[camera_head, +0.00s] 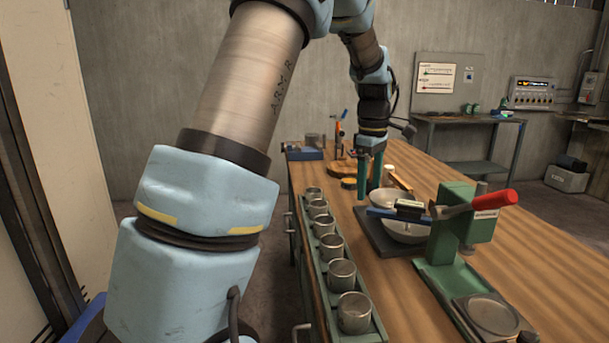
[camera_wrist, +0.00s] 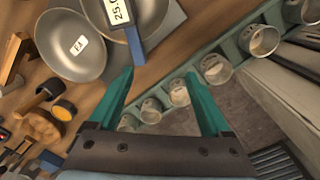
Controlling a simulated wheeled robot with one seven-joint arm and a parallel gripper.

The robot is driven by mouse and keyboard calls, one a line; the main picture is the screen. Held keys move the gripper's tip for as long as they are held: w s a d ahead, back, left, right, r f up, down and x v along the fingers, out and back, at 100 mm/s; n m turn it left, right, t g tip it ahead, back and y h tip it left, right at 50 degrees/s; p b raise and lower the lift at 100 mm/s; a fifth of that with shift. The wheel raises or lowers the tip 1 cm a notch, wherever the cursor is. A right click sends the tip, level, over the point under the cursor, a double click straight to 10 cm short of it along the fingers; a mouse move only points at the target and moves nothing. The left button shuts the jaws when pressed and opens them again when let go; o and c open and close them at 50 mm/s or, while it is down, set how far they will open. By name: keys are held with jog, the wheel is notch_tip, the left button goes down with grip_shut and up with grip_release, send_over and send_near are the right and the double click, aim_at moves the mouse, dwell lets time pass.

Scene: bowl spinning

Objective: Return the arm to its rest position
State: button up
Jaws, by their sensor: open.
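My arm reaches from the lower left of the head view up and over to the workbench (camera_head: 460,204). My gripper (camera_head: 368,192) points down above the bench, between the row of metal cups and the bowls. In the wrist view my gripper (camera_wrist: 160,78) shows two green fingers spread apart with nothing between them. A blue measuring tool with a display (camera_wrist: 128,20) lies across one bowl.
A green rack (camera_head: 300,228) with several metal cups (camera_head: 331,248) runs along the bench's left edge. A green press with a red handle (camera_head: 495,199) stands at the right. Tools and wooden pieces (camera_head: 343,170) lie behind the gripper. Open floor lies left of the bench.

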jog(key=s+a+f+m, duration=0.2)
jog(key=s+a, duration=0.3)
jog(key=a, duration=0.3)
jog(key=s+a+f+m, duration=0.3)
jog(key=s+a+m, duration=0.2)
jog(key=a, duration=0.3)
jog(key=s+a+f+m+t, duration=0.1)
jog(key=s+a+f+m, duration=0.1)
jog(key=s+a, duration=0.4)
jog(key=shift+a+f+m, duration=0.25)
jog(key=shift+a+m, duration=0.65)
jog(key=shift+a, duration=0.3)
jog(key=shift+o, duration=0.2)
